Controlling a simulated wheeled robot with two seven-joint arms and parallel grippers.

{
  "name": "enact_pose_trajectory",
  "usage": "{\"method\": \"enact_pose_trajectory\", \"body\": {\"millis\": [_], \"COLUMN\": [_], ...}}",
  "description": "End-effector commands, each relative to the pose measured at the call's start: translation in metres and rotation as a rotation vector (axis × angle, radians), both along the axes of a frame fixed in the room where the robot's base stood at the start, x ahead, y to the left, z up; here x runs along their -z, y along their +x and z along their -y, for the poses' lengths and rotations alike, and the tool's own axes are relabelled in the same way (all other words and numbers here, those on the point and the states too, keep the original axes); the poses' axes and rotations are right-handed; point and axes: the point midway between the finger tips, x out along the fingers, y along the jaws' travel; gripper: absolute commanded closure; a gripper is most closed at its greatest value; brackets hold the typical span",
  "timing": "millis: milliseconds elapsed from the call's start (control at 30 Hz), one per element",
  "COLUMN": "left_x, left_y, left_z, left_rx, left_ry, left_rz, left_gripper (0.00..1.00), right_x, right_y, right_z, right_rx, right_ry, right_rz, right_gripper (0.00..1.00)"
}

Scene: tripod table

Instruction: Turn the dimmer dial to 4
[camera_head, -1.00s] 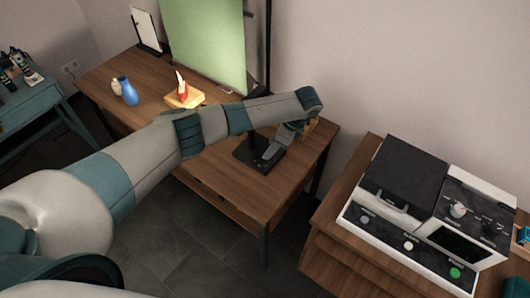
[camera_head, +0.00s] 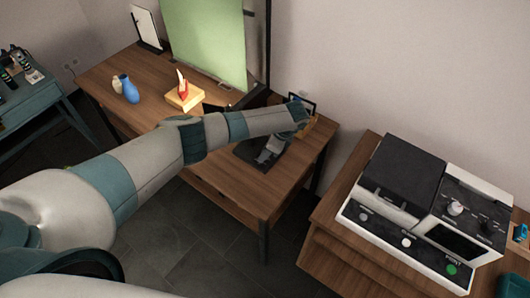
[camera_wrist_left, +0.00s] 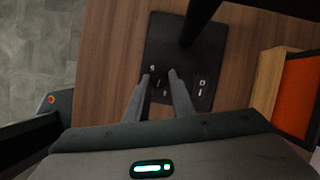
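A flat black plate (camera_head: 250,155) with a dark post lies on the wooden table. In the left wrist view the plate (camera_wrist_left: 208,62) carries small white marks. I cannot make out a dimmer dial or its numbers on it. My left gripper (camera_head: 266,154) points down over the plate. In the left wrist view its two grey fingers (camera_wrist_left: 159,74) are over the plate's near part, a narrow gap between their tips, with nothing clearly held. Whether they touch the plate is unclear. My right gripper is out of view.
In the left wrist view, a wooden box with an orange face (camera_wrist_left: 299,92) stands right of the fingers. A knobbed machine (camera_head: 395,225) stands at right.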

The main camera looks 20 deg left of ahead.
Motion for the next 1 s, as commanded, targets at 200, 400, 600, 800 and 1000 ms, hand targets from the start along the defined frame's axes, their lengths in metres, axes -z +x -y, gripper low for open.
{"method": "enact_pose_trajectory", "body": {"millis": [200,400,600,800,1000], "left_x": [0.000,-0.001,-0.002,-0.003,-0.003], "left_y": [0.000,-0.001,-0.001,-0.003,-0.005], "left_z": [0.000,0.000,0.000,0.000,-0.001], "left_rx": [0.002,0.030,0.107,0.244,0.423], "left_ry": [0.000,-0.001,-0.001,-0.001,-0.001], "left_rz": [-0.001,-0.002,0.000,0.001,0.000], "left_gripper": [1.00,1.00,1.00,1.00,1.00], "right_x": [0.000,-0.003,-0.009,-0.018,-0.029], "right_y": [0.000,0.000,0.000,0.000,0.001], "right_z": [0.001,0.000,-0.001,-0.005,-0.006], "right_rx": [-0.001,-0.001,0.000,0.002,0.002], "right_ry": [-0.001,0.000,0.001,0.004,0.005], "right_rz": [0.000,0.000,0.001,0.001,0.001], "right_gripper": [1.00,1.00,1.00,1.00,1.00]}}
